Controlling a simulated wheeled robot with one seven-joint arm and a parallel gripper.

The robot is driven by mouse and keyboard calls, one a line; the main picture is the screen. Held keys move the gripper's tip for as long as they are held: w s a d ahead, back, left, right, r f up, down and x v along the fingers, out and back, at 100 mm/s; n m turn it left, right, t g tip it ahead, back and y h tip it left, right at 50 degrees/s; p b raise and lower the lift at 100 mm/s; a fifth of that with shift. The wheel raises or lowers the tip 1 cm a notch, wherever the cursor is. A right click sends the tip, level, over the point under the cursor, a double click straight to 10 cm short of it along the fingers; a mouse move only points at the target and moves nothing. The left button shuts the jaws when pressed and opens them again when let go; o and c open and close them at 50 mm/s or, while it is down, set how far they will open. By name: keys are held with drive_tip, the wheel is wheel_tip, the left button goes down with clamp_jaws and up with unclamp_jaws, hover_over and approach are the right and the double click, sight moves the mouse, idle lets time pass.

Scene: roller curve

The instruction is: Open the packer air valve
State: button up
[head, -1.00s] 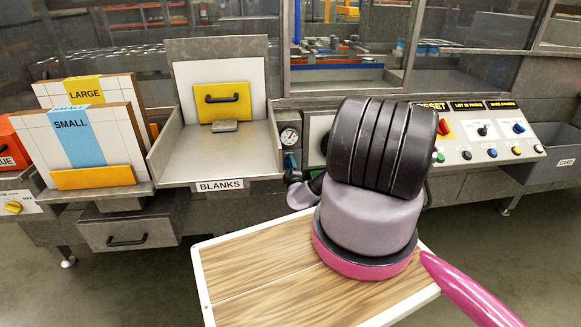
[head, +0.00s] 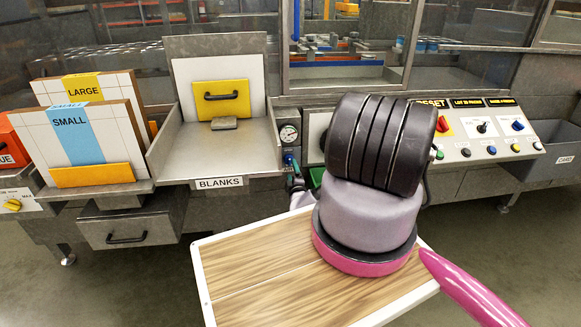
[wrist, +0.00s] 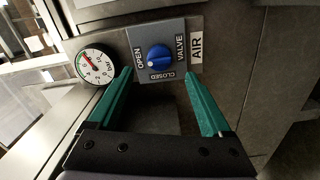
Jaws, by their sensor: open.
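The air valve's round blue knob (wrist: 159,56) sits on a grey plate marked OPEN, CLOSED, VALVE and AIR in the wrist view. A small white mark on the knob sits on its lower left, towards the CLOSED lettering. My gripper (wrist: 157,75) is open and empty. Its two green fingers point at the plate, one on each side of the knob, and appear short of it. In the head view the blue knob (head: 288,158) shows small below the gauge, and my arm hides much of the gripper.
A round pressure gauge (wrist: 95,65) is beside the valve plate, close to one finger. The BLANKS tray (head: 230,160) stands left of the valve. A control panel (head: 480,135) with buttons is to the right. My wood-topped base is in front.

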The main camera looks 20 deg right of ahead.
drive_tip(key=v, duration=0.4)
drive_tip(key=shift+s, duration=0.15)
drive_tip(key=shift+s, duration=0.1)
